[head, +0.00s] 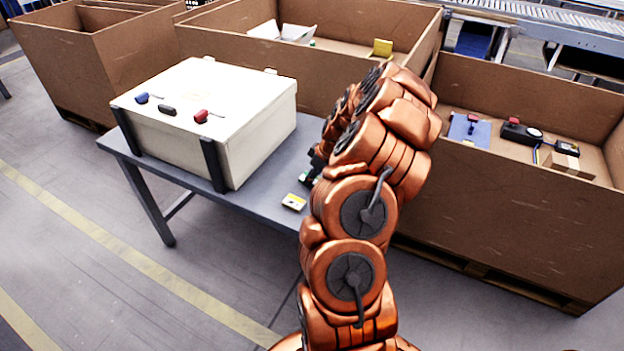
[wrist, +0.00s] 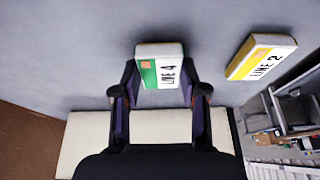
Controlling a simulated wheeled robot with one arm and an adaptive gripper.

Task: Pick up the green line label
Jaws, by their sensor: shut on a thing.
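The green line label (wrist: 160,69) is a small white block with a green band and the print "LINE 4". In the wrist view it sits between the two fingertips of my gripper (wrist: 160,90), which is shut on its sides. In the head view my gripper (head: 313,170) is at the right part of the grey table (head: 262,182), mostly hidden behind my arm. I cannot tell whether the label still touches the table.
A yellow label (head: 293,202), printed "LINE 2" in the wrist view (wrist: 262,57), lies close by on the table. Large brown bins (head: 500,220) stand behind and to the right.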

